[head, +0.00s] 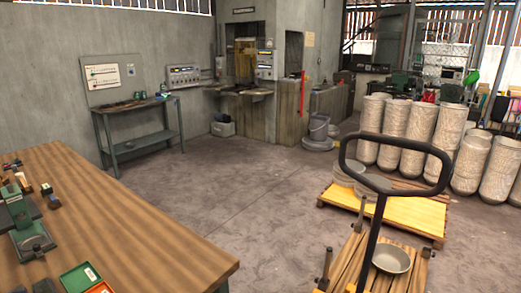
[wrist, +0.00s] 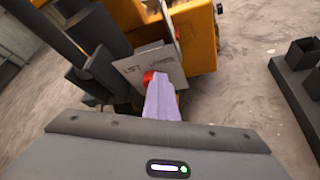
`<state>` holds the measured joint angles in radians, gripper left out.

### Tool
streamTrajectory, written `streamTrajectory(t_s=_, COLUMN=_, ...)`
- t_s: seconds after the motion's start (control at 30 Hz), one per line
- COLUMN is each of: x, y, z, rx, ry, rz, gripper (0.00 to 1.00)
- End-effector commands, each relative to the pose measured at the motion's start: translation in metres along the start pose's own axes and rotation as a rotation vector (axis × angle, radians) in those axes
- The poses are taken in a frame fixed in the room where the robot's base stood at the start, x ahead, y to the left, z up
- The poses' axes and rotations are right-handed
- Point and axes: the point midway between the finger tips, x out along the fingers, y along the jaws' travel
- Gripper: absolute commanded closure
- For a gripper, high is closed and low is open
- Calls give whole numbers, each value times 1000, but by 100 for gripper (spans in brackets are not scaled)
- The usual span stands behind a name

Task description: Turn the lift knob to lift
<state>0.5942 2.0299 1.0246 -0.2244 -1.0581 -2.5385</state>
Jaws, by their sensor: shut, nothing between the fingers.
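In the wrist view, a pale panel (wrist: 150,62) marked LIFT on the left and LOWER on the right is fixed on a yellow machine body (wrist: 197,35). A red knob (wrist: 148,77) is at the panel's lower middle, partly hidden. My gripper (wrist: 162,82) shows as a narrow purple shape, shut and empty. Its tip is at the right side of the knob in the picture; I cannot tell whether they touch. The knob's pointing direction is hidden. The head view does not show the gripper or the knob.
In the head view, a black loop handle (head: 345,165) rises beside a wooden pallet with a metal bowl (head: 391,258). A wooden workbench (head: 120,215) fills the left. Open floor (head: 250,180) lies between.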

Motion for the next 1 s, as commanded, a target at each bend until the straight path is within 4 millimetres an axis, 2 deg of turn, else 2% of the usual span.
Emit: streamTrajectory(t_s=1.0, x=0, y=21, z=-1, rx=0, ry=1, rz=1, gripper=100)
